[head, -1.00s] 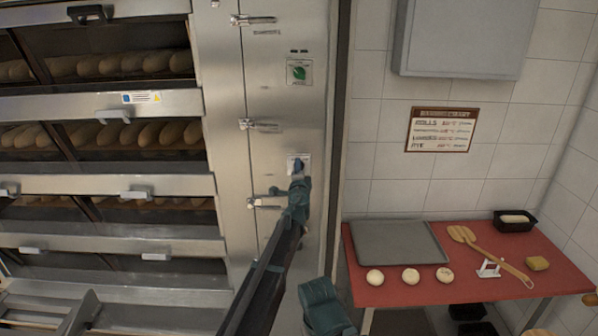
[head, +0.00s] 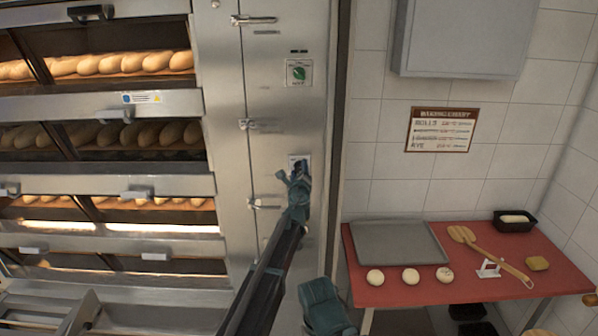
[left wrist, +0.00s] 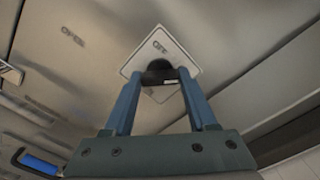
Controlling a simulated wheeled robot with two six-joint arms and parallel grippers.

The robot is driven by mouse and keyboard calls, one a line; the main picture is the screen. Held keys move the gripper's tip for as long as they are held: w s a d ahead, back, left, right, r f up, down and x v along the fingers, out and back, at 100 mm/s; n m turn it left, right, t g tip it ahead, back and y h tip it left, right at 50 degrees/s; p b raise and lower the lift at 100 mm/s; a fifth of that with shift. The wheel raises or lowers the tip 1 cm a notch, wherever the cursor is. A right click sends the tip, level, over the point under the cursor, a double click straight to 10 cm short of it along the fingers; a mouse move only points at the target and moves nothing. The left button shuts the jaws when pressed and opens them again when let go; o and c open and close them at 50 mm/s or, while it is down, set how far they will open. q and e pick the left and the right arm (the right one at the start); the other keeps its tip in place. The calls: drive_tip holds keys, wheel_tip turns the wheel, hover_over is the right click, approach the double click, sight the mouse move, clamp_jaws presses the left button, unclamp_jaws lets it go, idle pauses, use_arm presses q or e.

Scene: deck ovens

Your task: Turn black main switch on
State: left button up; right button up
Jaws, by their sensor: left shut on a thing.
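The black main switch (left wrist: 158,76) is a dark knob on a white square plate (left wrist: 163,50) in the left wrist view. My left gripper (left wrist: 160,80) is shut on the knob, with one blue finger on each side of it. In the head view the left gripper (head: 298,180) is at the steel panel, over the lower part of the small plate (head: 299,159); the knob is hidden there. The small lettering on the plate is too unclear to read.
A green control (head: 299,72) sits higher on the steel panel (head: 280,100). Bar handles (head: 262,125) stick out along the panel's left side. Deck ovens with bread (head: 110,65) stand at left. A red table (head: 400,290) with a tray and dough balls stands at right.

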use_arm(q)
drive_tip(key=shift+s+m, duration=0.15)
drive_tip(key=shift+m, duration=0.45)
drive_tip(key=o, duration=1.4)
drive_tip(key=shift+c, duration=0.2)
drive_tip(key=s, duration=1.3)
drive_tip(key=shift+s, duration=0.35)
